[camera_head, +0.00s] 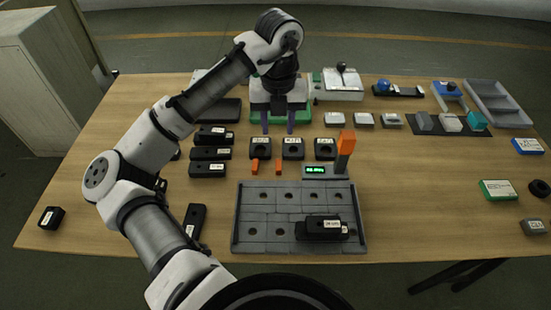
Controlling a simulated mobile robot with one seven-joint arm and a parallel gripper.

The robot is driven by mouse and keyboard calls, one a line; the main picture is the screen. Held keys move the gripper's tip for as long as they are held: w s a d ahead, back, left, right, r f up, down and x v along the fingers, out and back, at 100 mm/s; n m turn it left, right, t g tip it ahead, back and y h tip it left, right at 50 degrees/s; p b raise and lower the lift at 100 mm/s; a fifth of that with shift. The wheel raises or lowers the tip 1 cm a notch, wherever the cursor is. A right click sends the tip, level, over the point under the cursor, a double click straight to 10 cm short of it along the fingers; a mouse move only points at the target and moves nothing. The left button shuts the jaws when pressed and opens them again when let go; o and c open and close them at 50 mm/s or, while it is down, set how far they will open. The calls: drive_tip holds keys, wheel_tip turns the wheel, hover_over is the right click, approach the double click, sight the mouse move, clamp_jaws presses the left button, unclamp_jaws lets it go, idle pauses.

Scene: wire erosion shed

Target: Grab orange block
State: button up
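My gripper (278,127) points down over the middle of the table, its two purple fingers spread apart with nothing seen between them. Two small orange blocks lie just nearer the camera than the fingers: a left orange block (254,167) and a right orange block (278,165). They are near the far edge of the grey grid plate. A taller orange piece (347,142) stands tilted on a dark post, right of the gripper. I cannot tell which orange thing the task means.
Black ring-topped blocks (293,149) stand between the fingers and the orange blocks. A grey grid plate (253,232) bears a black labelled block (322,228). A green-lit display (315,170) sits beside the post. Black blocks (209,154) lie left; free table (410,200) lies right.

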hover_over(278, 166)
drive_tip(key=f, duration=0.7)
drive_tip(key=shift+w, duration=0.35)
drive_tip(key=shift+s+f+p, duration=0.15)
drive_tip(key=shift+f+p, duration=0.1)
drive_tip(key=shift+f, duration=1.15)
drive_tip(key=shift+s+f+p, duration=0.15)
drive_tip(key=shift+f+p, duration=0.1)
drive_tip(key=shift+f, duration=1.15)
clamp_jaws()
